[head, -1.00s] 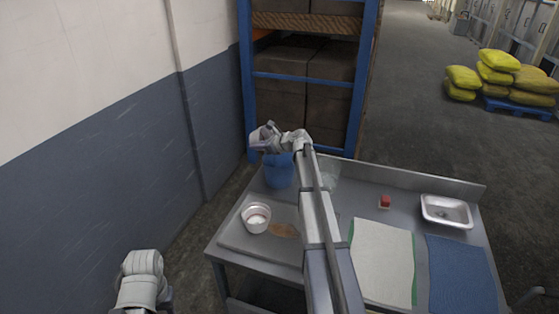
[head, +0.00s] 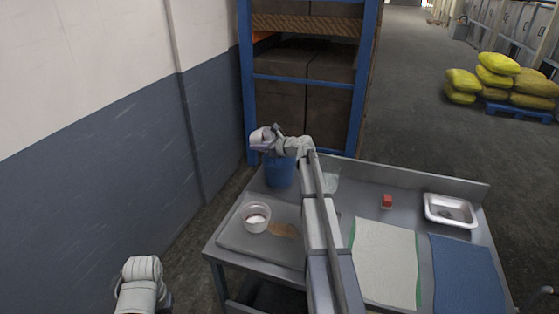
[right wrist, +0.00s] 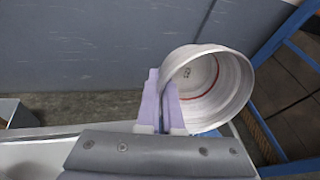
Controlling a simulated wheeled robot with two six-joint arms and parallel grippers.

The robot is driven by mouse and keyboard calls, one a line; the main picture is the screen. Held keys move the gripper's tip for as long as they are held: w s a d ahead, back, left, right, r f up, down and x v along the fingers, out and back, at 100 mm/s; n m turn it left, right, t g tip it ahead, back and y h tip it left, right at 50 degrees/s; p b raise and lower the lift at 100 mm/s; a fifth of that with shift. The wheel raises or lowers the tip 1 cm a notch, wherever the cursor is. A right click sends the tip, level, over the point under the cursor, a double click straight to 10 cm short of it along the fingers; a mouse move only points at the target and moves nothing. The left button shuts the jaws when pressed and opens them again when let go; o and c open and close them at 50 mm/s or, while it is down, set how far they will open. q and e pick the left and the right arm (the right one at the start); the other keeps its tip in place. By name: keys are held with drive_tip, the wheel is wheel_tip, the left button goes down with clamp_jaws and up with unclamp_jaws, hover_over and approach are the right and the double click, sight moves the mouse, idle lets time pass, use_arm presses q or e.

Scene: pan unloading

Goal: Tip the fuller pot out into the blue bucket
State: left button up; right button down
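My right gripper (right wrist: 165,105) is shut on the wall of a light grey metal pot (right wrist: 237,88). In the right wrist view the pot's mouth faces the camera; its inside shows a red ring line and no visible contents. In the head view the right gripper (head: 268,138) and this pot are above the blue bucket (head: 280,172), and the pot looks tilted. A second pot (head: 256,226), with pale contents inside, stands upright on the left of the table. My left gripper is at the lower left, off the table; its arm end (head: 140,285) shows, but its fingers are unclear.
A blue rack (head: 300,78) stands behind the bucket; a wall is left.

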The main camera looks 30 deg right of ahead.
drive_tip(key=shift+s+f+b, duration=0.1)
drive_tip(key=shift+b, duration=0.25)
drive_tip(key=shift+d, duration=0.1)
drive_tip(key=shift+s+d+r+t+y+b, duration=0.2)
drive_tip(key=shift+s+d+t+y+b, duration=0.1)
drive_tip(key=shift+s+t+b, duration=0.35)
